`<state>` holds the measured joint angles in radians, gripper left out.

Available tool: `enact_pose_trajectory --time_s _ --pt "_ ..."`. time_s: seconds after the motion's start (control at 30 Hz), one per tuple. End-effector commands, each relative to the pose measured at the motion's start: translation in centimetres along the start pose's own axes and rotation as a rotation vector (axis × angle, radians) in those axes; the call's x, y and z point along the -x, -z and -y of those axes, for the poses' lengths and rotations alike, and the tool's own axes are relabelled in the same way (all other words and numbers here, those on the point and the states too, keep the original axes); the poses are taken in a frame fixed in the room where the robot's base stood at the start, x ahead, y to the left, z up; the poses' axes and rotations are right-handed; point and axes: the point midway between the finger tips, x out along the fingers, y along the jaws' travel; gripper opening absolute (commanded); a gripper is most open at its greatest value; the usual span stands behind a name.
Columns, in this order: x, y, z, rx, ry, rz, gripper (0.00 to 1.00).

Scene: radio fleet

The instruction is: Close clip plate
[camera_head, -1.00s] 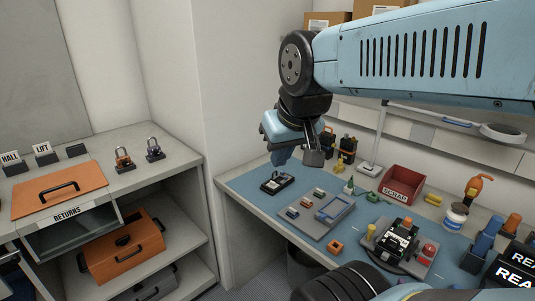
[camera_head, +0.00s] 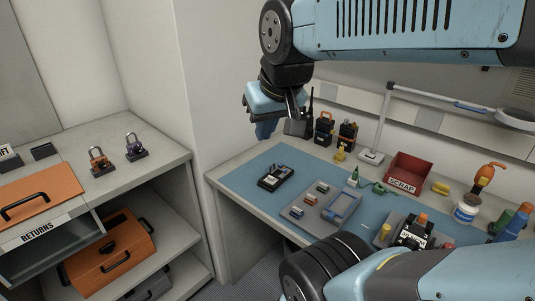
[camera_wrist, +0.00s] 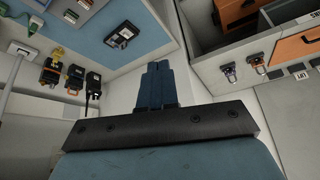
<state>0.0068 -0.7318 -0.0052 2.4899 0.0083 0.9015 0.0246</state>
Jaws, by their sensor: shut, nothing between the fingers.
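A black handset-like device (camera_head: 275,177) with a pale label lies on the blue mat. It also shows in the wrist view (camera_wrist: 122,36), past my fingers. A second dark device with a white label (camera_head: 412,232) sits on a grey fixture at the right of the bench. I cannot tell which of them carries the clip plate, nor whether a plate stands open. My gripper (camera_head: 264,130) hangs in the air above the back left of the bench, apart from both devices. In the wrist view its blue fingers (camera_wrist: 156,72) are together and empty.
A grey tray (camera_head: 312,217) with small parts lies mid-mat. Several upright radios (camera_head: 325,130) stand behind. A red scrap bin (camera_head: 408,172) and a lamp stand (camera_head: 371,157) are at the back. Left, a counter holds padlocks (camera_head: 100,160) and an orange drawer (camera_head: 35,199).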

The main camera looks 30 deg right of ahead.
Motion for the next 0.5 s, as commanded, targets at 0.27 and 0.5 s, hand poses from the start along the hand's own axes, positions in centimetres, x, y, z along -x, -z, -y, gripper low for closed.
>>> enact_pose_trajectory --time_s 0.27,0.5 --pt "-2.9 4.4 -2.5 -0.373 0.016 0.106 0.00" --pt "-6.9 8.5 -6.1 -0.793 0.000 0.208 0.00"
